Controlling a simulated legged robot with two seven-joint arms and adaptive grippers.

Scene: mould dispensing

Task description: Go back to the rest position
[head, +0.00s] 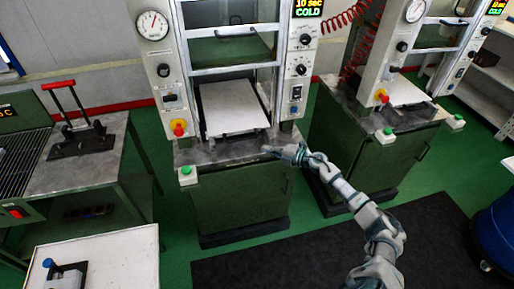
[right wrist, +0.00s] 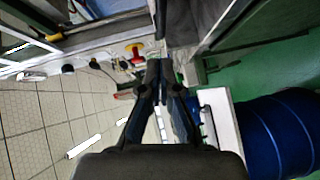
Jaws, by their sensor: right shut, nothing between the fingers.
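My right arm reaches from the lower right of the head view towards the middle press (head: 232,150). My right gripper (head: 272,149) is in front of the press's right side, near the front edge of its metal top and below the control column. In the right wrist view the two fingers of the gripper (right wrist: 160,68) are together at the tips with nothing between them. A pale flat plate (head: 230,108) lies inside the middle press, whose front is open. My left gripper is not in view.
A second press (head: 372,150) stands to the right. A green bench with a red-handled tool (head: 80,125) is at left. A white table (head: 120,262) stands at lower left. A blue barrel (head: 497,235) is at right. The dark floor mat (head: 300,262) is mostly clear.

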